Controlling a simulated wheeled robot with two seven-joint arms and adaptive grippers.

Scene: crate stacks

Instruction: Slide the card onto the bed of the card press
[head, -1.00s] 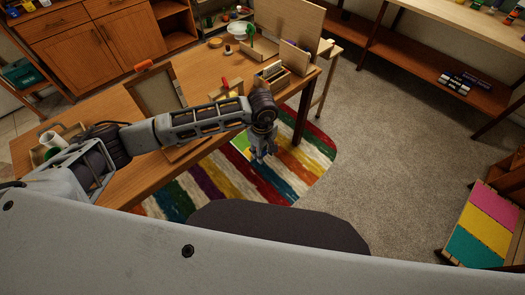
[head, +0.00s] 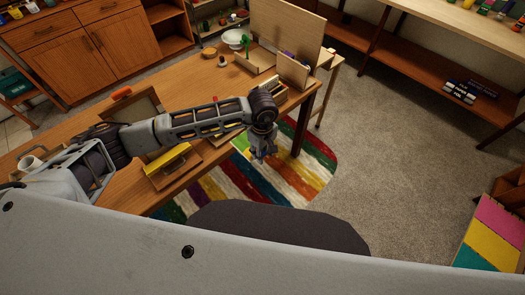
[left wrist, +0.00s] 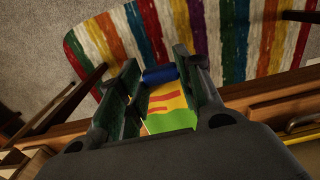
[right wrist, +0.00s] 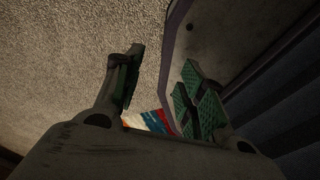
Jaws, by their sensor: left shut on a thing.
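My left gripper (head: 262,152) hangs beyond the front edge of the table, over the striped rug. In the left wrist view its fingers (left wrist: 155,88) are shut on the card (left wrist: 168,105), which is yellow, orange and green with red marks. A sliver of the card (head: 241,143) shows left of the gripper in the head view. On the table, a panel (head: 147,103) with an orange handle and a wooden base with a yellow bar (head: 168,160) look like the card press. My left arm hides its middle. My right gripper (right wrist: 155,95) is open and empty.
The wooden table (head: 190,72) bears a small box, upright boards (head: 288,30), a white dish (head: 234,37) and a mug (head: 28,164). Cabinets stand behind it. Grey carpet to the right is clear up to a coloured panel (head: 490,235).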

